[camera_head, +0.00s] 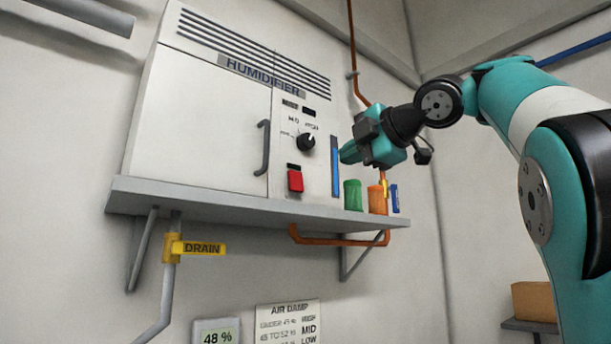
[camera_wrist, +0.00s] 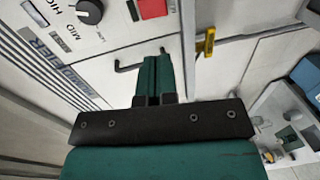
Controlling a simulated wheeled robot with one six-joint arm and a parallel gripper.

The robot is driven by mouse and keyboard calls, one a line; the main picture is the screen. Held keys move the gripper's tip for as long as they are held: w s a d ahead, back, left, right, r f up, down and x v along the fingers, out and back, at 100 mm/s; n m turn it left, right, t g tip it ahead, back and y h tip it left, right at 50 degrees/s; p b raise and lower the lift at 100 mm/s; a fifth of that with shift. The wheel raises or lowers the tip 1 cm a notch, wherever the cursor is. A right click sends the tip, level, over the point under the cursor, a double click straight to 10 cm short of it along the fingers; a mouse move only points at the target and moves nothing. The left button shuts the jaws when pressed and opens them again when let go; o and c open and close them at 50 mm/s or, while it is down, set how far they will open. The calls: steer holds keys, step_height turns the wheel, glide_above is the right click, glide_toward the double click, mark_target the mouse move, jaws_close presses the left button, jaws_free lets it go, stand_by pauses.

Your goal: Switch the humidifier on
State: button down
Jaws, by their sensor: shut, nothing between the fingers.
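The humidifier (camera_head: 205,112) is a white cabinet on a grey wall shelf. Its front has a red switch (camera_head: 295,181) low down, a black round knob (camera_head: 306,142) above it, and a dark door handle (camera_head: 263,148) to the left. The wrist view shows the red switch (camera_wrist: 153,8), the knob (camera_wrist: 90,12) and the handle (camera_wrist: 131,67). I cannot tell the switch's position or the knob's exact setting. My gripper (camera_head: 345,155) is shut and empty, right of the panel in the head view; its fingers (camera_wrist: 157,72) appear apart from the switch.
A green container (camera_head: 353,195) and an orange container (camera_head: 377,200) stand at the shelf's (camera_head: 245,208) right end. A yellow DRAIN valve (camera_head: 200,248) is below. A meter (camera_head: 217,337) reads 48 %, beside an AIR DAMP chart (camera_head: 288,325). Copper pipe runs under the shelf.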

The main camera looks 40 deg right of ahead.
mark_target(298, 185)
steer(key=shift+r, duration=0.1)
stand_by(0.3)
steer(key=w, duration=0.4)
steer(key=w+f+p, duration=0.1)
steer(key=w, duration=0.3)
steer(key=w+p, duration=0.1)
steer(key=w, duration=0.3)
steer(key=shift+w+a+f, duration=0.1)
steer(key=shift+a+f, duration=0.1)
steer(key=shift+f, duration=0.1)
steer(key=shift+w+f+p, duration=0.25)
steer(key=shift+w+p, duration=0.3)
steer(key=shift+w, duration=0.2)
